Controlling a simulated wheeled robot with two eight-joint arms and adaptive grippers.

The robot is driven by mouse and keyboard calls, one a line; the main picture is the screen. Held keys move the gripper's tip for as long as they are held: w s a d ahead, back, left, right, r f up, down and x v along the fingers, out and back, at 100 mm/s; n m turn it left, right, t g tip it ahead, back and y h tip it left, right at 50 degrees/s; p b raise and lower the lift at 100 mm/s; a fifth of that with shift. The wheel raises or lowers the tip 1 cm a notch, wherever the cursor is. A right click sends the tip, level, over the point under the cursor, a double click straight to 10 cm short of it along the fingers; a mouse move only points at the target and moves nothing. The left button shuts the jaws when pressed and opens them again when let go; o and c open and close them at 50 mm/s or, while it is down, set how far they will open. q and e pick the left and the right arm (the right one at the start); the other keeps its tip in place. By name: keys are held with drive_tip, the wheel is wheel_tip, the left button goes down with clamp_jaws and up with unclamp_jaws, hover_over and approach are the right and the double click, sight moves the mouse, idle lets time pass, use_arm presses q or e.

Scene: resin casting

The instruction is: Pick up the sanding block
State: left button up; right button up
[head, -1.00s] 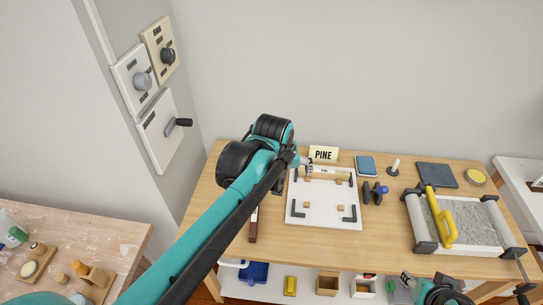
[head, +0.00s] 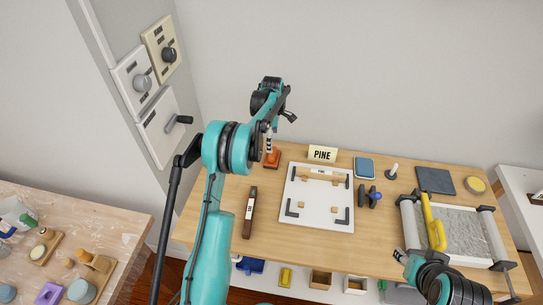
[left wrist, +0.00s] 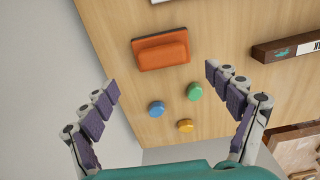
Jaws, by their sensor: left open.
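The sanding block looks to be the orange block with a dark edge (left wrist: 162,50) on the wooden table in the left wrist view. In the head view it is the small orange piece (head: 272,158) at the table's back left, partly covered by my left gripper (head: 268,139). In the left wrist view my left gripper (left wrist: 162,78) is open and empty, its purple-padded fingers wide apart. The block appears between and beyond the fingertips, with no finger touching it.
Blue (left wrist: 157,109), green (left wrist: 194,91) and yellow (left wrist: 185,126) discs lie near the block. A dark brown bar (head: 249,212) lies in front of it. A white board (head: 317,215) with corner stops is to the right, behind it a PINE sign (head: 322,153). A wall stands behind.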

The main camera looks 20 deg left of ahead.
sight(272, 156)
use_arm(q)
wheel_tip(272, 156, down, 8)
drive_tip(key=b, duration=0.3)
drive_tip(key=shift+s+d+r, duration=0.1)
drive_tip(key=shift+d+r, duration=0.05)
drive_tip(key=shift+r, duration=0.1)
drive_tip(key=shift+c, duration=0.3)
drive_tip(key=c, duration=1.2)
